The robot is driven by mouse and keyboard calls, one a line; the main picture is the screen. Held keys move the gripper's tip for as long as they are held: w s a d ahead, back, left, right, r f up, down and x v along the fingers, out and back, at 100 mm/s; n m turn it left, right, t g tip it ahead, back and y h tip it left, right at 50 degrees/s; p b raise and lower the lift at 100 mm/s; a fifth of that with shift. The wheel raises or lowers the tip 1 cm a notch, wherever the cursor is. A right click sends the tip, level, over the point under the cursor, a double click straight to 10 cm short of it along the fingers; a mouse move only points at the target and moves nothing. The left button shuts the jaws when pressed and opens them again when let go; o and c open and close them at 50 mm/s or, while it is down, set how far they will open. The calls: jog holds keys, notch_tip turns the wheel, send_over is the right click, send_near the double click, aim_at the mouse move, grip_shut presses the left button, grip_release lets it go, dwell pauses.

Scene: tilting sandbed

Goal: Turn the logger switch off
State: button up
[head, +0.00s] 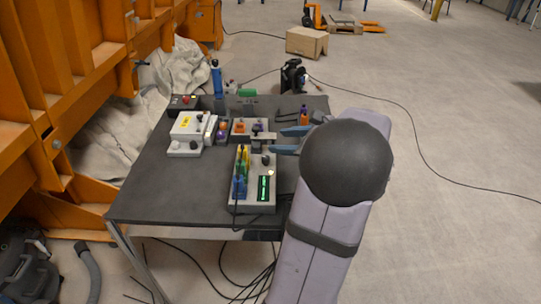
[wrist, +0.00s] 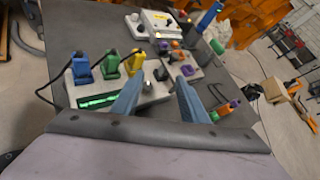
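The logger looks to be the light grey box (head: 257,201) near the table's front right, with a lit green display (head: 263,187) and blue, green and yellow plugs. In the wrist view the box (wrist: 150,94) also carries a black knob (wrist: 162,74) and a small pale round part (wrist: 147,86). I cannot tell which is the switch, or its position. My gripper (head: 277,140) is open and empty, above the table beyond the box's right end. In the wrist view its blue fingers (wrist: 160,80) stand apart, with the knob seen between them; contact is not visible.
A white box with a yellow label (head: 188,126) stands left on the dark table (head: 155,190). Small blocks with orange and purple parts (head: 240,127) sit behind the logger. A blue bottle-like object (head: 217,78) stands at the back. The table's front left is clear.

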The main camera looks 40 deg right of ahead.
aim_at(267, 158)
notch_tip(267, 158, down, 7)
jog(key=s+m+t+y+b, duration=0.1)
jog(key=s+m+b, duration=0.1)
jog(key=m+b, duration=0.1)
jog(key=shift+x, duration=3.65)
jog(key=shift+w+d+r, duration=0.1)
jog(key=shift+d+r, duration=0.1)
grip_shut()
